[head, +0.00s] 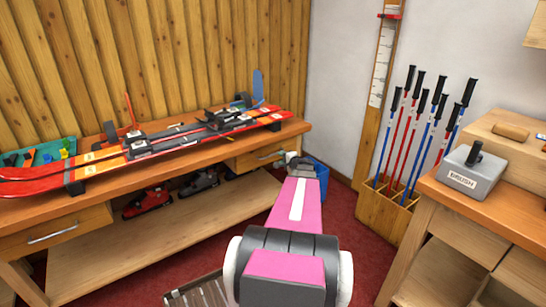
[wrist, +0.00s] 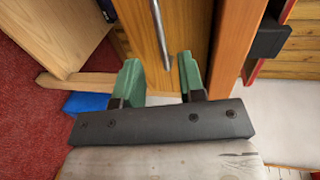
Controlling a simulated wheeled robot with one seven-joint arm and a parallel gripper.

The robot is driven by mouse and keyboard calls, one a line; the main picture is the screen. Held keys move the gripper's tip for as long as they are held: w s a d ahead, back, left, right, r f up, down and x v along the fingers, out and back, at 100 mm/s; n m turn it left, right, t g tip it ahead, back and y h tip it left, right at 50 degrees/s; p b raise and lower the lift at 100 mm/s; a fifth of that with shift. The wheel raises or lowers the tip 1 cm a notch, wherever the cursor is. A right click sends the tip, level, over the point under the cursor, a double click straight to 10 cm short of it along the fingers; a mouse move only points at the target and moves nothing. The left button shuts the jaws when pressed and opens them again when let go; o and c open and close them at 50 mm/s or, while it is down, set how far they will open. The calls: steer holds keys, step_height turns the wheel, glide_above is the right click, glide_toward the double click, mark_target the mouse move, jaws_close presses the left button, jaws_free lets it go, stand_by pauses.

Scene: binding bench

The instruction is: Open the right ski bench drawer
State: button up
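The ski bench (head: 215,147) stands along the wood-panelled wall. Its right drawer (head: 248,161) is under the right end of the top and looks shut, with a metal bar handle (head: 270,155). The wrist view shows the drawer front (wrist: 140,25) and the handle (wrist: 160,30) close up. My gripper (wrist: 160,62) is open, its two green fingers on either side of the handle's near end in the picture. I cannot tell whether they touch it. In the head view my gripper (head: 292,158) is just right of the drawer, partly hidden by my pink arm.
Red skis (head: 110,152) lie on the bench top. The left drawer (head: 50,232) looks shut. A blue bin (head: 321,170) stands by the bench's right end, near my arm. A pole rack (head: 385,212) and another wooden bench (head: 500,215) are to the right.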

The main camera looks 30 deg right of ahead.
steer(key=x, duration=0.8)
steer(key=shift+w+a, duration=0.1)
jaws_close()
